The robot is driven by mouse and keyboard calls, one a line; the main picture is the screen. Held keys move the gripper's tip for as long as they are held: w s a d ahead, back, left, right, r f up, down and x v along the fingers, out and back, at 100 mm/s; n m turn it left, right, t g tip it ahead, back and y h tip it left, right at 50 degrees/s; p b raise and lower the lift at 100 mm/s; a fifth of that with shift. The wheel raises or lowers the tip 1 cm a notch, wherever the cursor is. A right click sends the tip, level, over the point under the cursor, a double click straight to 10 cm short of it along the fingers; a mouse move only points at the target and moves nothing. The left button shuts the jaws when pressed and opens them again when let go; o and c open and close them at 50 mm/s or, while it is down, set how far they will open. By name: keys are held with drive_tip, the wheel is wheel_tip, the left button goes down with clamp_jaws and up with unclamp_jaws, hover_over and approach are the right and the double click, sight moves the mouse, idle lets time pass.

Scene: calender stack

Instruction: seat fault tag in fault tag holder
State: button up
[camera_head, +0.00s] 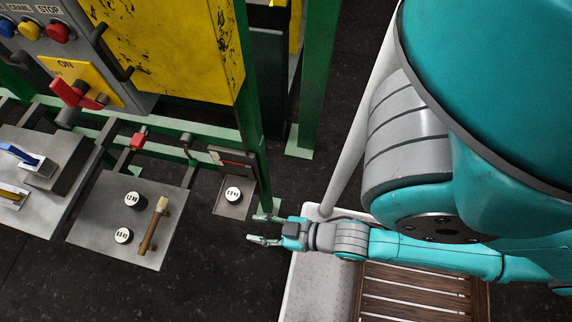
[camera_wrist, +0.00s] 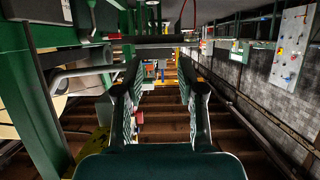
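My gripper (camera_head: 258,230) is at the end of the teal arm in the head view, right of the small grey shelf. Its two fingers are spread with nothing between them. The wrist view also shows the open gripper (camera_wrist: 161,70), with a gap between the fingers. A dark plate with a red stripe (camera_head: 233,158) stands at the back of the small grey shelf (camera_head: 227,211). I cannot tell whether it is the fault tag, its holder or both. No other thing in view is clearly the tag or the holder.
A white-topped weight (camera_head: 233,194) sits on the small shelf. A larger grey plate (camera_head: 95,237) carries two more weights and a wooden-handled brush (camera_head: 154,225). The green machine frame (camera_head: 251,95) rises behind. A slatted wooden surface (camera_head: 415,291) lies below my arm.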

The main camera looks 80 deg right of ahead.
drive_tip(key=s+r+t, duration=0.1)
drive_tip(key=s+r, duration=0.6)
drive_tip(key=r, duration=0.1)
drive_tip(key=shift+r, duration=0.3)
